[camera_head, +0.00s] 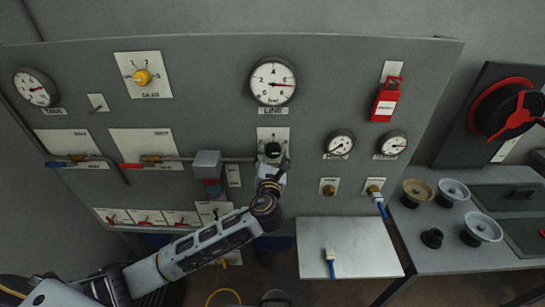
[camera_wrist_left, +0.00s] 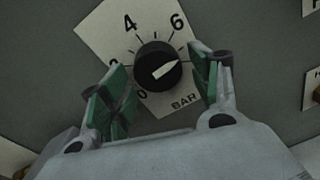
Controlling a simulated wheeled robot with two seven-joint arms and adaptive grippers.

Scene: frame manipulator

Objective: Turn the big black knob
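The big black knob (camera_head: 272,150) sits on a white scale plate on the grey panel, below the LINE gauge (camera_head: 273,81). In the left wrist view the knob (camera_wrist_left: 158,66) has a white pointer slanting up to the right, and its plate (camera_wrist_left: 108,30) shows 4, 6 and BAR. My left gripper (camera_head: 270,166) is at the knob; in the wrist view its green-padded fingers (camera_wrist_left: 160,90) are spread to either side of the knob, with visible gaps. The gripper hides the lower part of the plate in the head view. My right gripper is not in view.
A white shelf (camera_head: 350,247) and a side table (camera_head: 450,255) stand at the lower right.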

